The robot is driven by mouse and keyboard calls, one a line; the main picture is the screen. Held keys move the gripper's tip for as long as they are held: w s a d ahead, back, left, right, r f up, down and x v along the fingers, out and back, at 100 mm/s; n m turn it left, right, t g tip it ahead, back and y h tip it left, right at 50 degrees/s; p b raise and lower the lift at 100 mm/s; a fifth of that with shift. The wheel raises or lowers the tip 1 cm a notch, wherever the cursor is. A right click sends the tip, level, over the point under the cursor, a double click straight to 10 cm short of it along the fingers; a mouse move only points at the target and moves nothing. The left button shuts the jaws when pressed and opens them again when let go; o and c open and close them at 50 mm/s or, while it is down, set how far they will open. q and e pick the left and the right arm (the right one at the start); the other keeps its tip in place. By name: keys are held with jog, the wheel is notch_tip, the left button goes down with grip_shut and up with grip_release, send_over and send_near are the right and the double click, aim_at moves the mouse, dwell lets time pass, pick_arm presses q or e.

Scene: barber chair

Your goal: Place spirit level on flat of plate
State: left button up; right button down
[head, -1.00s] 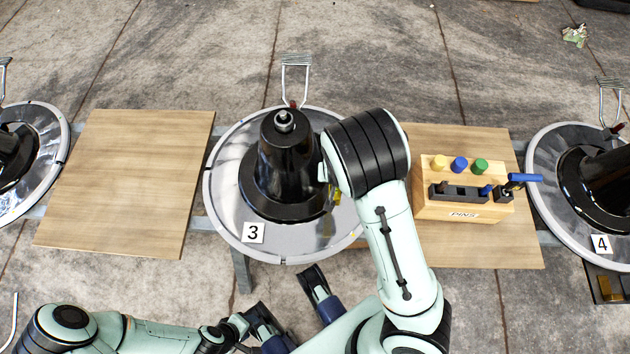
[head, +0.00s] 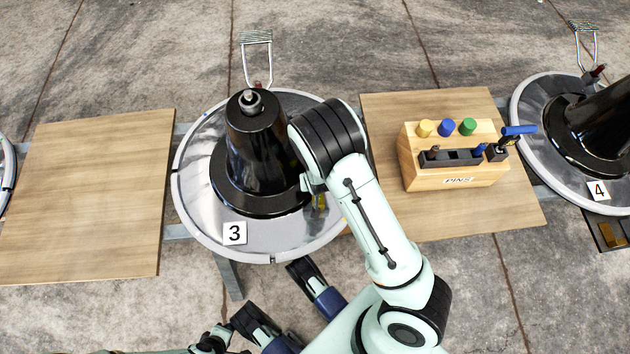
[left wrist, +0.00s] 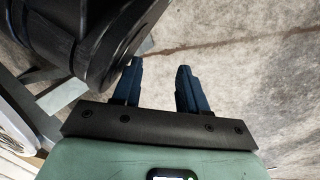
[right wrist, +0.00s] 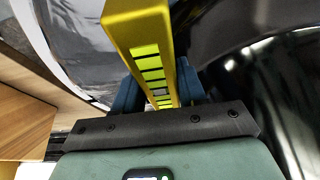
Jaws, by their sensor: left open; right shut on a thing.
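The yellow spirit level (right wrist: 137,25) is in my right gripper (right wrist: 155,78), upright between its blue fingers, with a row of bright green marks facing the right wrist camera. The level is over the right side of the round grey plate (head: 280,240) marked 3, beside the black cone (head: 255,150). I cannot tell if it touches the plate. My left gripper (head: 271,290) is open and empty in front of the plate; its spread fingers also show in the left wrist view (left wrist: 158,75).
A wooden pin box (head: 455,180) with coloured pegs stands on the right board (head: 380,120). The left board (head: 90,190) is bare. Another plate, marked 4 (head: 598,190), is at the far right. A wire footrest (head: 257,60) sticks out behind plate 3.

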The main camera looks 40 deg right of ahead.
pick_arm(q)
jog(key=shift+s+a+f+g, duration=0.1)
jog(key=shift+s+f+g, duration=0.2)
jog(key=shift+s+f, duration=0.4)
pick_arm(e)
jog(key=shift+f, duration=0.8)
pick_arm(q)
jog(key=shift+r, duration=0.1)
pick_arm(e)
jog(key=shift+f, duration=0.15)
pick_arm(q)
jog(key=shift+s, duration=0.2)
pick_arm(e)
jog(key=c, duration=0.6)
grip_release()
jog(key=shift+c, duration=0.2)
